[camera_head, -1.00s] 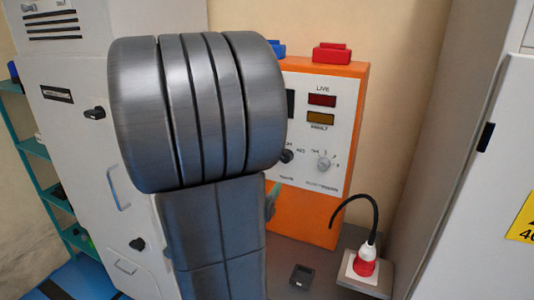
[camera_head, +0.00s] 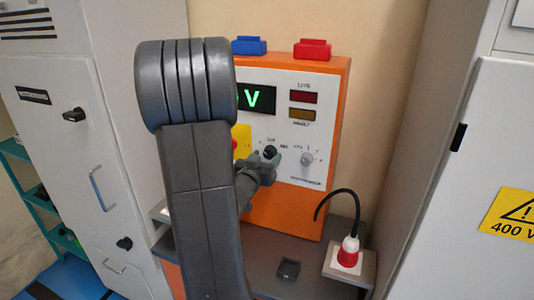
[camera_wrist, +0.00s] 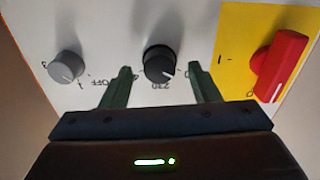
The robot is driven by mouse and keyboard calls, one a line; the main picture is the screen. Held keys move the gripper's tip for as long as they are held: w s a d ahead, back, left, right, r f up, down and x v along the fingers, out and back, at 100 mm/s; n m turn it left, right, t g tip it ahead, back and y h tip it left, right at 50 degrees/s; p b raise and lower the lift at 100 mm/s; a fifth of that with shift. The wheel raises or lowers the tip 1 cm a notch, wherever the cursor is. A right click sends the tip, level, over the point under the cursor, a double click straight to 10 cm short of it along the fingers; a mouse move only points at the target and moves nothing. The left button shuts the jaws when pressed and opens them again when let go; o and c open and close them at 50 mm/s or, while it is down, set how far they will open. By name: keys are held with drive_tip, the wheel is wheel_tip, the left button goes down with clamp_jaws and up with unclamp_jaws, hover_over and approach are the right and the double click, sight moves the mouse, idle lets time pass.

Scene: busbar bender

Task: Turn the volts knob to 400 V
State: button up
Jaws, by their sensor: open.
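The black volts knob (camera_head: 270,152) is on the white face of the orange tester (camera_head: 337,130). In the wrist view, the black knob (camera_wrist: 160,64) sits between the two green fingers of my open gripper (camera_wrist: 159,71), with gaps on both sides. A "230" label reads upside down below the knob. Which mark its pointer meets is too small to tell. In the head view, my gripper (camera_head: 266,168) is at the panel just below the knob. The tester's display (camera_head: 256,98) shows a green "V"; its left part is hidden by my arm.
A grey knob (camera_wrist: 65,66) and a red switch (camera_wrist: 281,65) on a yellow plate flank the black knob. Red and blue blocks sit on the tester. Grey cabinets stand on both sides.

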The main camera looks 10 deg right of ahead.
drive_tip(key=shift+x, duration=0.8)
drive_tip(key=shift+c, duration=0.3)
drive_tip(key=c, duration=0.9)
drive_tip(key=shift+c, duration=0.2)
